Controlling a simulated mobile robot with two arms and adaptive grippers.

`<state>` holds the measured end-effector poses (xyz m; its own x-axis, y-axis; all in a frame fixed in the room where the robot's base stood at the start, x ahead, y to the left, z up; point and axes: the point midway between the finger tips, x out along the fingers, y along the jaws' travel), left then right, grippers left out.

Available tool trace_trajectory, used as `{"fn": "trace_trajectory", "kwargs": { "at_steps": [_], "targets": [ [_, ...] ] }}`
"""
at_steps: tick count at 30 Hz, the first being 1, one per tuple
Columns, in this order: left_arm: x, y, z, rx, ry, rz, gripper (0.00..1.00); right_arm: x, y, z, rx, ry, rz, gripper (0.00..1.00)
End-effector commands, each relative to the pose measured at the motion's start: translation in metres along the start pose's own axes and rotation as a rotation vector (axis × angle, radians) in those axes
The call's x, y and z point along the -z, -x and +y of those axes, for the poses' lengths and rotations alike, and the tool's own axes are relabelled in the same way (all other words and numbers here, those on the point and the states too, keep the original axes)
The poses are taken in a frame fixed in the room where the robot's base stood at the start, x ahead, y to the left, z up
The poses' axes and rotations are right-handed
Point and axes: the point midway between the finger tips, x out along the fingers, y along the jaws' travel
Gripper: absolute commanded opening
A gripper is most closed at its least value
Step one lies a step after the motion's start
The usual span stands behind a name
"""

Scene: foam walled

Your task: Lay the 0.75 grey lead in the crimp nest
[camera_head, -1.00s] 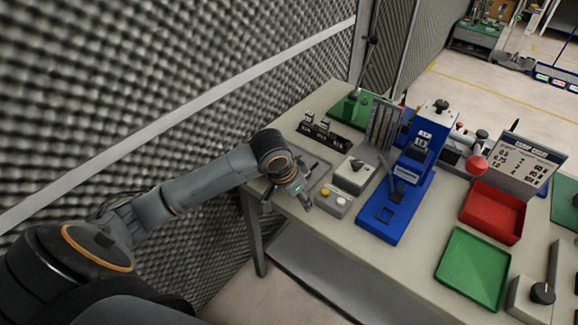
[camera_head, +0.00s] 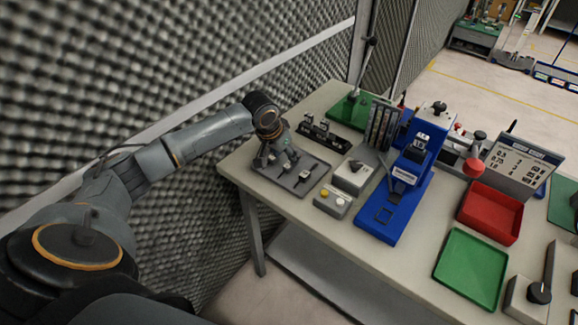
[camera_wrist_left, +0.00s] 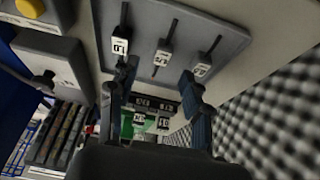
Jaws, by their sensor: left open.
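A grey tray (camera_head: 318,178) lies at the table's left end and holds three short dark leads with white tags. In the left wrist view they show as a left lead (camera_wrist_left: 122,42), a middle lead (camera_wrist_left: 163,50) and a right lead (camera_wrist_left: 205,62); I cannot read the tags surely enough to tell which is 0.75. My left gripper (camera_head: 277,163) is open and empty above the tray, fingers pointing down; its fingers (camera_wrist_left: 157,72) also show in the left wrist view. A blue press (camera_head: 400,205) stands mid-table with a small square frame on its base; I cannot tell whether this is the crimp nest.
A grey box with a dark knob (camera_head: 352,177) and a button box (camera_head: 332,201) stand between tray and press. A black rack (camera_head: 324,138) is behind the tray. A red tray (camera_head: 490,212) and green tray (camera_head: 470,268) lie right. Foam wall borders the left.

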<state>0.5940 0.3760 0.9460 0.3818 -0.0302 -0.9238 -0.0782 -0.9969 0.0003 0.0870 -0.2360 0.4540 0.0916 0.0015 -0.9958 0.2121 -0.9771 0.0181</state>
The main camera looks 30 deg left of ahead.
Motion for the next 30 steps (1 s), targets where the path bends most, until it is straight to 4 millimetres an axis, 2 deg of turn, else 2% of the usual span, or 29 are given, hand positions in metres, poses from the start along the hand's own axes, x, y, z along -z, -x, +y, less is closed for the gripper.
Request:
{"fn": "trace_trajectory", "kwargs": {
  "at_steps": [12,20,21,23,28,30],
  "targets": [
    [0.006,-0.047,-0.003,0.0,0.001,-0.001,0.49,0.002,0.013,0.0,0.0,0.001,0.0,0.0],
    [0.006,-0.052,-0.003,0.001,-0.001,0.0,0.49,0.002,0.013,0.0,0.001,0.001,0.0,0.0],
    [0.006,-0.052,-0.003,0.001,-0.001,0.0,0.47,0.002,0.013,0.0,0.001,0.001,0.0,0.0],
    [0.006,-0.052,-0.003,0.001,-0.001,-0.001,0.35,0.002,0.013,0.0,0.001,0.001,0.0,0.0],
    [0.006,-0.052,-0.003,0.0,-0.001,-0.001,0.0,0.002,0.013,-0.001,0.001,0.002,0.0,0.0],
    [0.006,-0.052,-0.003,0.0,0.0,-0.001,0.0,0.002,0.013,-0.001,0.001,0.002,0.0,0.0]
  ]
}}
